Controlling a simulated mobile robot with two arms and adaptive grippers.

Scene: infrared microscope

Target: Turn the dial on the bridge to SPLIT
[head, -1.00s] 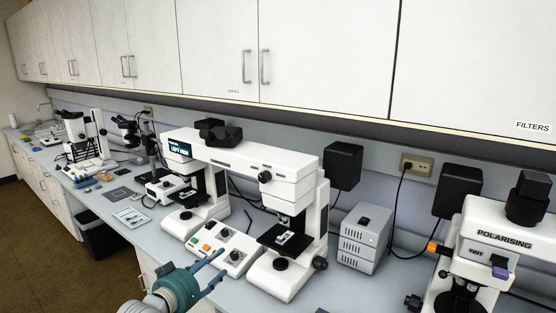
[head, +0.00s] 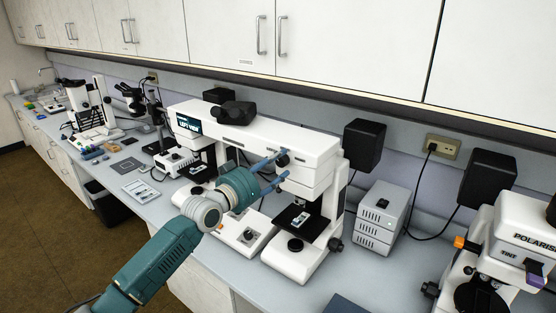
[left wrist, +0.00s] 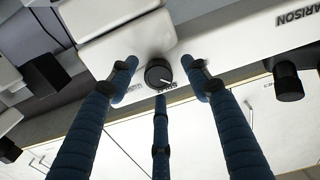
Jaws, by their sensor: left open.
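The white bridge (head: 240,137) spans the two microscope stands. Its black round dial (head: 283,159) is on the front at the right end, partly hidden by my fingers. In the left wrist view the dial (left wrist: 157,72) carries a short white pointer line slanting toward the lower right. In the left wrist view the gripper (left wrist: 160,76) has a finger on each side and one below, with gaps visible. My right gripper is out of view.
The bridge's small screen (head: 188,124) seems to read LEFT VIEW. A control box (head: 246,232) stands below my arm, between the stands. A grey power unit (head: 381,217) is to the right, with the polarising microscope (head: 506,243) beyond it. Cabinets hang above.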

